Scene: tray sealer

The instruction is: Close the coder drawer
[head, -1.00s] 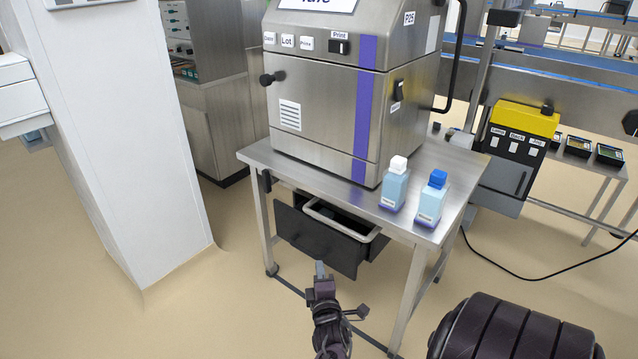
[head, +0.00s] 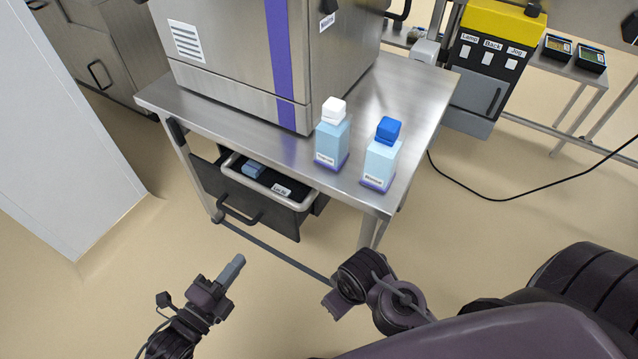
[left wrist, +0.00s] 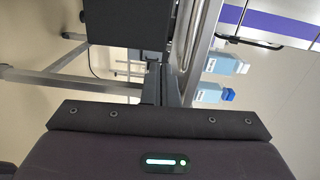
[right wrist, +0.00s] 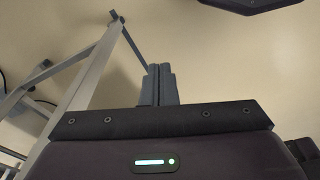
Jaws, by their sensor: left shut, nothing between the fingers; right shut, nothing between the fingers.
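The coder drawer (head: 232,198) is under the steel table and stands pulled out. It has a dark front with a bar handle and a light grey rim. Its inside shows, with a small blue item and a white label. In the left wrist view its dark front (left wrist: 140,22) is at the top. My left gripper (head: 234,268) is shut and empty, below and in front of the drawer, apart from it in the head view. Its fingers also show in the left wrist view (left wrist: 161,84). My right gripper (right wrist: 158,84) is shut and empty, over the floor beside table legs.
The steel table (head: 410,100) carries the coder machine (head: 235,60), a white-capped bottle (head: 332,135) and a blue-capped bottle (head: 380,160) near its front edge. A white pillar (head: 60,130) stands at left. A black cable runs along the floor at right. Floor before the drawer is clear.

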